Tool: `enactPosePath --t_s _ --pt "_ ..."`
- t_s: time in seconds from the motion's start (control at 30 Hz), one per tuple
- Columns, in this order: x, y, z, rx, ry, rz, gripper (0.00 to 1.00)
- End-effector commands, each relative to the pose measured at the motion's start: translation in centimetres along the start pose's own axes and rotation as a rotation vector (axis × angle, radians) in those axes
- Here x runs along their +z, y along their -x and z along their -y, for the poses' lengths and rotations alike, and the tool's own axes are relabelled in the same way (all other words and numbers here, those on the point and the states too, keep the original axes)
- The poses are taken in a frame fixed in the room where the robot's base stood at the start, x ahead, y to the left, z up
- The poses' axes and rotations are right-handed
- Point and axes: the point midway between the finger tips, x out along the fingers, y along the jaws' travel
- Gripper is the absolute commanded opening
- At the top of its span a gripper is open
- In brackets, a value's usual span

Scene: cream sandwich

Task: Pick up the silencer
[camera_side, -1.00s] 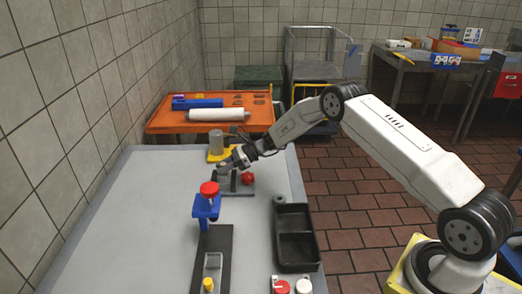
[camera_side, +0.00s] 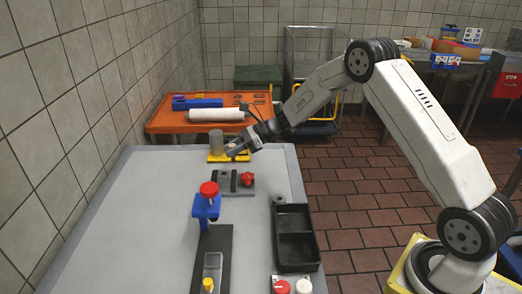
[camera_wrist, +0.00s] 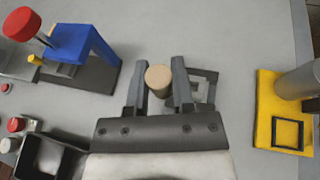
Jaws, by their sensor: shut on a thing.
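My gripper (camera_wrist: 158,76) is shut on a small cylinder with a tan round top (camera_wrist: 158,78), which looks like the silencer. The cylinder sits between the two dark fingers in the wrist view. In the side view my gripper (camera_side: 234,149) is above the table's far part, above and behind a dark grey fixture (camera_side: 226,187). The held piece is too small to make out there.
A yellow base (camera_side: 228,157) with a grey cylinder (camera_side: 216,141) stands close to my gripper at the table's far end. A red knob (camera_side: 247,179) is on the fixture. A blue press (camera_side: 206,207) and black tray (camera_side: 309,225) stand nearer. The table's left side is clear.

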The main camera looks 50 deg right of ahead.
Motion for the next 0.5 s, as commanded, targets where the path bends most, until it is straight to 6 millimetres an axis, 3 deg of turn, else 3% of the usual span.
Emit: enactPosePath --t_s 0.5 --pt "1.5 4.3 -5.9 -0.002 0.0 0.0 0.0"
